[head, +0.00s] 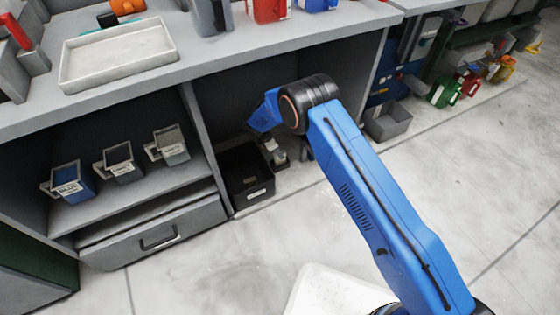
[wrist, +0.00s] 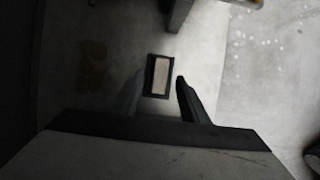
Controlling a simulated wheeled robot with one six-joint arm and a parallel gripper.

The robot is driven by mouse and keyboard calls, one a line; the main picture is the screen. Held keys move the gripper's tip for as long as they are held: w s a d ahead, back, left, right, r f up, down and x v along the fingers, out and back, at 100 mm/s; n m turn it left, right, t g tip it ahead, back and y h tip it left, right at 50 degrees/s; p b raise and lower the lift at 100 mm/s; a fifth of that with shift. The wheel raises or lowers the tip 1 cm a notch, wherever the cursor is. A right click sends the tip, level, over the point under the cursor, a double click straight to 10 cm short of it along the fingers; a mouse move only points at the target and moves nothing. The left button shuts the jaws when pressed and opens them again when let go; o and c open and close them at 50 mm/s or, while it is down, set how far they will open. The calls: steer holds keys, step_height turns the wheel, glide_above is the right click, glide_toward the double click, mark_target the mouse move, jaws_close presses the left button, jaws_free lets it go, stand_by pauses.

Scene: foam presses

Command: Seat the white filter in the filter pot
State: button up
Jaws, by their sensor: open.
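In the wrist view, my gripper (wrist: 160,90) is open, its two dark fingers apart. A small upright-looking rectangular container with a dark rim and a pale inside (wrist: 160,75) shows between and just beyond the fingertips. I cannot tell whether the pale part is the white filter or the container's floor, or whether the container is the filter pot. Nothing visible is held between the fingers. In the head view, a small grey and dark object (head: 273,152) stands under the counter below my wrist. My fingers are not clear there.
A black bin (head: 245,176) stands on the floor under the counter. Several labelled pots, one a blue-fronted pot (head: 72,184), stand on the left shelf. A pale tray (head: 118,55) lies on the counter (head: 215,58). A grey bin (head: 388,122) is right of the bay. The front floor is open.

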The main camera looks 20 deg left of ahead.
steer(key=shift+x, duration=2)
jaws_close()
steer(key=shift+r, duration=0.1)
